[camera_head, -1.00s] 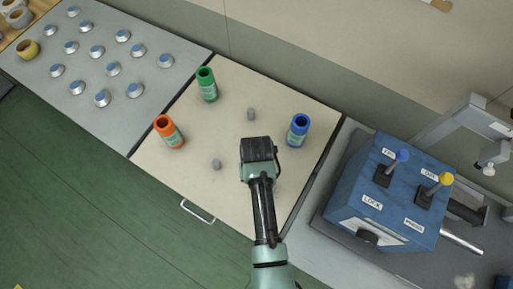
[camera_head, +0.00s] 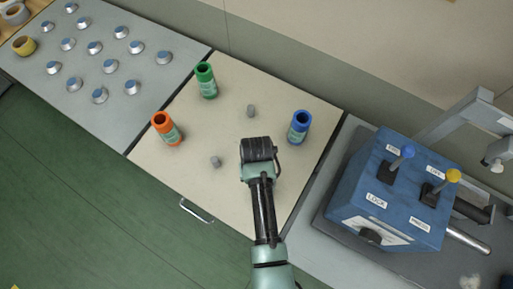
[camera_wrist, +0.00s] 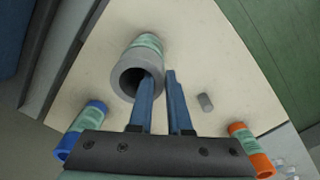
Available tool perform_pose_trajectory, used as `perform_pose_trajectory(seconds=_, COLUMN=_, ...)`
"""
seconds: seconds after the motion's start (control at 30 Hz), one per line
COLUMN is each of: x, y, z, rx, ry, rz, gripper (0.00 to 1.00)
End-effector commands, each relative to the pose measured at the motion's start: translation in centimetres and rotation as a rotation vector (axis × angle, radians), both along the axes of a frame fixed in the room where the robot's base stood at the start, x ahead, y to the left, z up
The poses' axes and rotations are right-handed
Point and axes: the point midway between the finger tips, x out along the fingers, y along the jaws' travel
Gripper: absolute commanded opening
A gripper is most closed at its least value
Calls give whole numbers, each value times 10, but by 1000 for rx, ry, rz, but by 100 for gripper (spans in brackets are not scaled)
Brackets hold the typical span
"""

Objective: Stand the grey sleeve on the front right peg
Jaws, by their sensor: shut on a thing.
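The grey sleeve (camera_wrist: 127,82) has a pale green label and shows in the wrist view with its open mouth toward the camera. My gripper (camera_wrist: 160,76) is shut on its wall, one finger in the mouth and the other outside. In the head view my gripper (camera_head: 258,150) is over the front right of the cream top, and the sleeve is hidden behind it. A short grey peg (camera_head: 215,162) stands bare at the front left, another peg (camera_head: 251,111) behind. The front right peg is hidden. I cannot tell whether the sleeve is around it.
An orange sleeve (camera_head: 171,134), a green sleeve (camera_head: 208,86) and a blue sleeve (camera_head: 296,136) stand on the cream top (camera_head: 190,180). A blue lever box (camera_head: 365,215) is at the right. Several silver knobs dot the grey panel (camera_head: 110,35) at the left.

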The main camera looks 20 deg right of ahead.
Motion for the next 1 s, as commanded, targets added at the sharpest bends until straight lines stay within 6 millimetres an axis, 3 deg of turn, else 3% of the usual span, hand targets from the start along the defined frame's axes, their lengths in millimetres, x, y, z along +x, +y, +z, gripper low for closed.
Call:
perform_pose_trajectory(seconds=0.2, x=1, y=0, z=-4, rx=-1, ry=-2, rz=0, gripper=0)
perform_pose_trajectory(seconds=0.23, x=1, y=0, z=-4, rx=-1, ry=-2, rz=0, gripper=20)
perform_pose_trajectory(seconds=0.4, x=1, y=0, z=-4, rx=-1, ry=-2, rz=0, gripper=50)
perform_pose_trajectory(seconds=0.77, x=0, y=0, z=-2, rx=0, ry=0, rz=0, gripper=51)
perform_pose_trajectory(seconds=1.0, x=2, y=0, z=29, rx=-2, ry=-6, rz=0, gripper=51)
